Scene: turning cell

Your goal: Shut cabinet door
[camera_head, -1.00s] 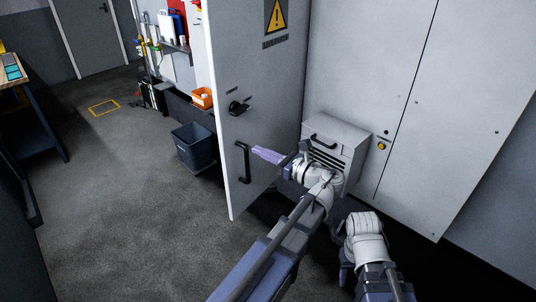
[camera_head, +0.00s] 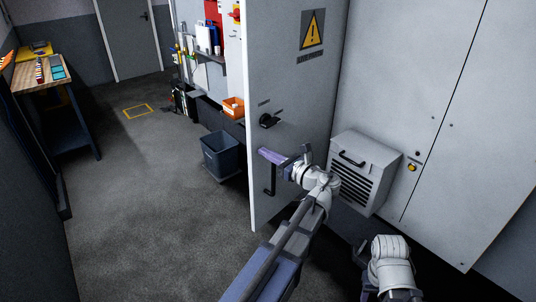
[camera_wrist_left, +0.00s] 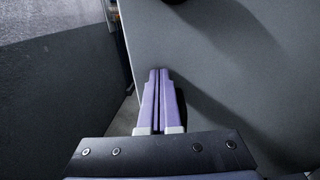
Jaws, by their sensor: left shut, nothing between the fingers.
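The cabinet door (camera_head: 300,85) is a tall light grey panel, standing open. It carries a yellow warning triangle, a black latch (camera_head: 268,120) and a black bar handle (camera_head: 270,180). My left gripper (camera_head: 263,153) is shut and empty, its purple fingers in front of the door face, just above the bar handle and near the free edge. In the left wrist view the shut fingers (camera_wrist_left: 158,75) lie over the grey door panel (camera_wrist_left: 240,60) near its edge; contact cannot be told. My right gripper (camera_head: 366,280) hangs low at the bottom, its fingers mostly hidden.
A vented grey box (camera_head: 368,172) juts from the cabinet front (camera_head: 395,80) beside the door. A dark bin (camera_head: 220,155) and an orange tray (camera_head: 233,107) stand beyond the door. A workbench (camera_head: 50,75) is at far left. The floor between is clear.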

